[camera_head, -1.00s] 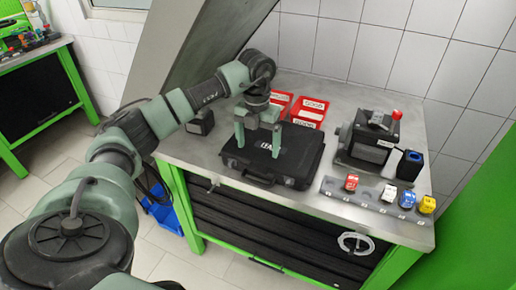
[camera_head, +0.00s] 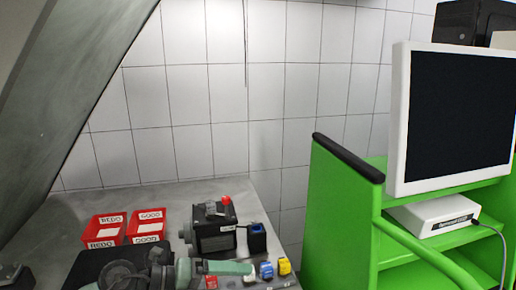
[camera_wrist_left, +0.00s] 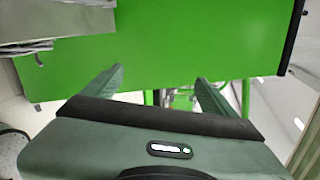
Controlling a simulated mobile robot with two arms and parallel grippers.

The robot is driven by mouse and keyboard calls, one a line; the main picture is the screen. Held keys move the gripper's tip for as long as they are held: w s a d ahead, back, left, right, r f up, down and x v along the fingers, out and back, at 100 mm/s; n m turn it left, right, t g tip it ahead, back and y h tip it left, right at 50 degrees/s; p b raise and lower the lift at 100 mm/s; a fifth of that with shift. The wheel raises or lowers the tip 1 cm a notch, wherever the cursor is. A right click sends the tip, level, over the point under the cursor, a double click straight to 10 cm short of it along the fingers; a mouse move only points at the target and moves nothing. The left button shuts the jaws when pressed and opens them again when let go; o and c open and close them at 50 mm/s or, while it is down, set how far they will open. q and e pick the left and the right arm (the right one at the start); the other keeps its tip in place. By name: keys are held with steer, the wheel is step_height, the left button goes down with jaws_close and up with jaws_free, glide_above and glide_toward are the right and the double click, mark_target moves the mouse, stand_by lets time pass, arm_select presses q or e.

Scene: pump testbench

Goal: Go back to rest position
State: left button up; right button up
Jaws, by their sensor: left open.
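My left gripper (camera_wrist_left: 160,75) is open in the left wrist view, its two green fingers apart with nothing between them. A broad green panel (camera_wrist_left: 180,45) fills the view beyond the fingers. In the head view the left gripper (camera_head: 225,267) shows at the bottom edge, in front of the workbench, with part of it cut off. It partly covers the black case (camera_head: 95,262). My right gripper is in neither view.
Red REDO (camera_head: 104,230) and GOOD (camera_head: 147,225) bins and a black pump (camera_head: 214,232) stand on the workbench. Several small coloured parts line its front. A green cart (camera_head: 345,215) with a monitor (camera_head: 455,115) stands at the right, beside the bench.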

arm_select(q)
step_height(320, 180, up, 9)
steer(key=n+t+h, duration=0.1)
steer(key=n+t, duration=1)
steer(key=w+a+f+n+t+y, duration=0.2)
steer(key=a+f+n+t+y, duration=0.15)
steer(key=a+n+y, duration=0.6)
steer(key=s+a+f+n+g+y, duration=0.3)
steer(key=s+f+n, duration=0.15)
steer(key=f, duration=0.25)
steer(key=s+a+f+n+g+y, duration=0.2)
steer(key=s+a+f+n+y, duration=0.1)
steer(key=f+n, duration=0.35)
steer(key=s+f+n+g, duration=0.1)
steer(key=s+f+g, duration=0.45)
steer(key=s, duration=0.55)
steer(key=s+f+n+g, duration=0.1)
steer(key=s+f+g, duration=0.5)
steer(key=s, duration=0.5)
step_height(320, 180, down, 31)
steer(key=s+b, duration=0.1)
steer(key=s, duration=0.1)
steer(key=s+a+f+g+b, duration=0.1)
steer(key=s+a+f, duration=0.1)
steer(key=s+f, duration=1.2)
steer(key=shift+s+f+m+h, duration=0.35)
steer(key=shift+s+m, duration=0.1)
steer(key=shift+s, duration=0.65)
